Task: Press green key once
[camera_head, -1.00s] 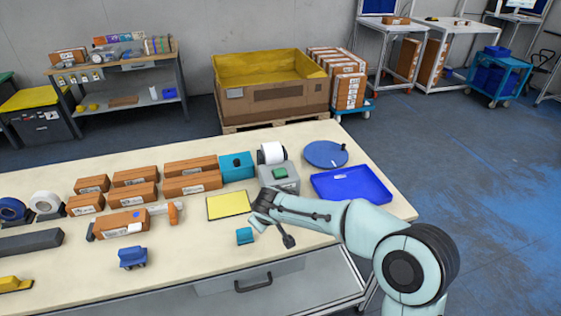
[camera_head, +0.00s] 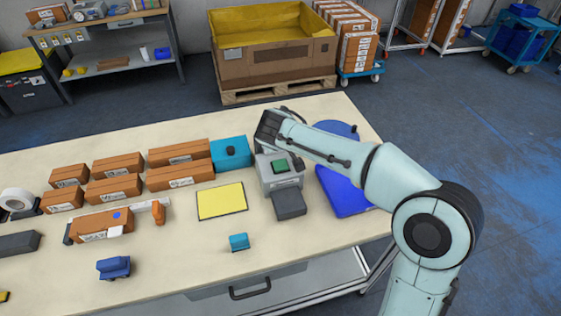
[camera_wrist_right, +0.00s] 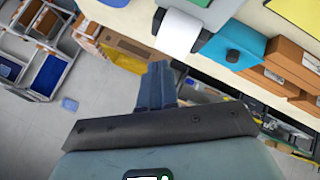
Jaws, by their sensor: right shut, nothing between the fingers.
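The green key (camera_head: 281,166) sits on top of a grey box-shaped device (camera_head: 279,182) near the right part of the table. A dark grey block (camera_head: 289,205) lies in front of the device. My right gripper (camera_head: 267,127) is past the device's back edge, apart from the key; its fingers are hard to make out in the head view. In the right wrist view my right gripper (camera_wrist_right: 156,75) is shut and empty, its fingers near a white roll (camera_wrist_right: 180,30). A green patch at that view's top edge may be the key. My left gripper is not in view.
A teal box (camera_head: 231,152), brown cartons (camera_head: 180,165) and a yellow pad (camera_head: 221,201) lie left of the device. A blue tray (camera_head: 343,192) is to its right, partly behind my arm. A small teal block (camera_head: 239,242) lies in front; the table around it is clear.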

